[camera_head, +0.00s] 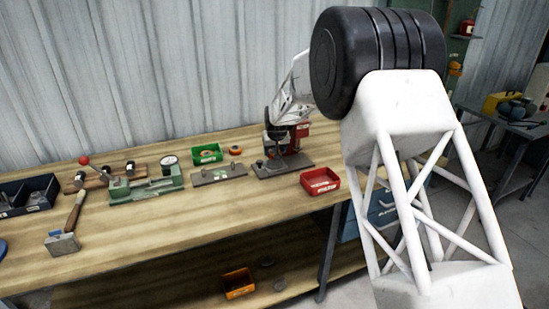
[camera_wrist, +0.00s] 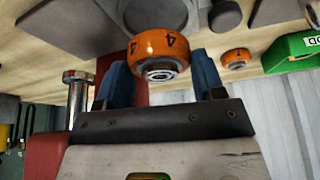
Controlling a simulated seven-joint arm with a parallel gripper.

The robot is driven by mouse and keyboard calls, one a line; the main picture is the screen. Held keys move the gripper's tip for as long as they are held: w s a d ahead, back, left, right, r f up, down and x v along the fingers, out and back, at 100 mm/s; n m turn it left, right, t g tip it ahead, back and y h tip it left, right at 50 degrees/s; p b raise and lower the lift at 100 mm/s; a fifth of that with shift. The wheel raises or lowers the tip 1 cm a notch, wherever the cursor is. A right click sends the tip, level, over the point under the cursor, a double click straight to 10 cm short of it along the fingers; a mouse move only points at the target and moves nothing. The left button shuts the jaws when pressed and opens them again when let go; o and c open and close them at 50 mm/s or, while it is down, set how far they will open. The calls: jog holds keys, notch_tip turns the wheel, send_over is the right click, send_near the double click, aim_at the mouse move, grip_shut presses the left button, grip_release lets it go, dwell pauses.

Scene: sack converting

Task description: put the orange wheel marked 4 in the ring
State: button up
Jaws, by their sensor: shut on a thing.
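The orange wheel marked 4 (camera_wrist: 172,41) is between the two blue fingers of my gripper (camera_wrist: 160,80) in the wrist view. The gripper is shut on it, and its metal hub faces the camera. In the head view my gripper is by the red and dark press (camera_head: 298,137), too small and partly covered to make out, and I cannot pick out the held wheel. Another orange wheel (camera_wrist: 235,59), marked 1, lies on the bench; an orange wheel also shows there in the head view (camera_head: 236,151). I cannot clearly identify the ring in either view.
A green bin (camera_head: 207,154) stands at the back of the bench (camera_head: 150,232), left of the press. A grey plate (camera_head: 218,175) lies in front of it. A red bin (camera_head: 320,182) is at the front right. A green gauge fixture (camera_head: 147,184) and a hammer (camera_head: 68,230) are further left.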

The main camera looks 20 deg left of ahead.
jog(key=shift+f, duration=1.7)
jog(key=shift+f, duration=0.2)
jog(key=o, duration=0.8)
jog(key=shift+r, duration=0.2)
jog(key=shift+v, duration=5.95)
jog(key=shift+d+r, duration=0.1)
jog(key=shift+d, duration=0.05)
